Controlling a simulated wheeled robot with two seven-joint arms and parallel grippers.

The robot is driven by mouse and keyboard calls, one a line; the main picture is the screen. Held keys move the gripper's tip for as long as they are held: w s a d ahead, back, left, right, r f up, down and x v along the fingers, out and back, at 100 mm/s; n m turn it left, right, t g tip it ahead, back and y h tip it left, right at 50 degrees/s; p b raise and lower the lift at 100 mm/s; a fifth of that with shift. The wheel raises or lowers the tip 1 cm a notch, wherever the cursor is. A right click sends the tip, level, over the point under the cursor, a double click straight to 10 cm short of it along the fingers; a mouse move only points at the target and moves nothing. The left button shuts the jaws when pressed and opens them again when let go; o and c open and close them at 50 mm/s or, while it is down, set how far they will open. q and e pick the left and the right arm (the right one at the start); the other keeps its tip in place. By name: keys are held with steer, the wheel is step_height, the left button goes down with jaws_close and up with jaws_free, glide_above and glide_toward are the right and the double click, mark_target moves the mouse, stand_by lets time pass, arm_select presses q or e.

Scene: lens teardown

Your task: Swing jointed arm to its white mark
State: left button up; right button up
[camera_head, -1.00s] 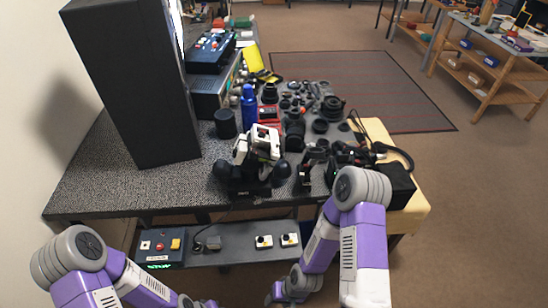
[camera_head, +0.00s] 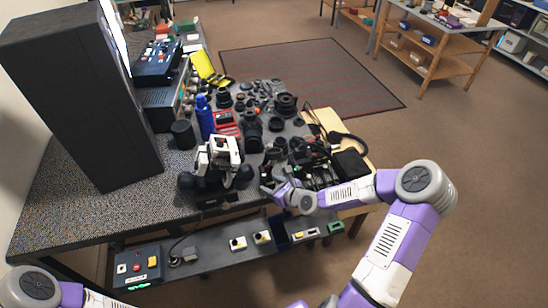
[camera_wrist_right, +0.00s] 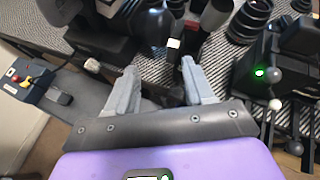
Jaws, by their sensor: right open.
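My right gripper (camera_head: 272,190) is at the front edge of the bench, just right of a white and black device (camera_head: 218,158) with round black knobs. In the right wrist view the same gripper (camera_wrist_right: 160,68) is open, its two grey fingers apart. A slim dark upright part with a white patch (camera_wrist_right: 174,43) shows between and beyond the fingertips; it may be the jointed arm, but its joint and mark are not clear. I see no contact with it. My left arm shows only at the lower left of the head view, its gripper out of frame.
A tall black panel (camera_head: 85,100) stands on the left of the bench. A blue bottle (camera_head: 205,118) and several black lens parts crowd the middle. In the wrist view, a black box (camera_wrist_right: 295,45) with a green light and ball-ended rods is at right. A lower shelf (camera_head: 205,262) holds switch boxes.

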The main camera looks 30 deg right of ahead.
mark_target(276, 162)
steer(key=d+r+m, duration=0.1)
steer(key=d+r+m+t+h, duration=0.1)
steer(key=d+r+m, duration=0.1)
steer(key=w+d+r+m, duration=0.1)
steer(key=d+r, duration=0.1)
steer(key=shift+d, duration=0.25)
steer(key=b+x, duration=0.1)
steer(key=x, duration=0.6)
steer(key=shift+w+d, duration=0.1)
steer(key=shift+w, duration=0.05)
steer(key=shift+c, duration=0.5)
jaws_close()
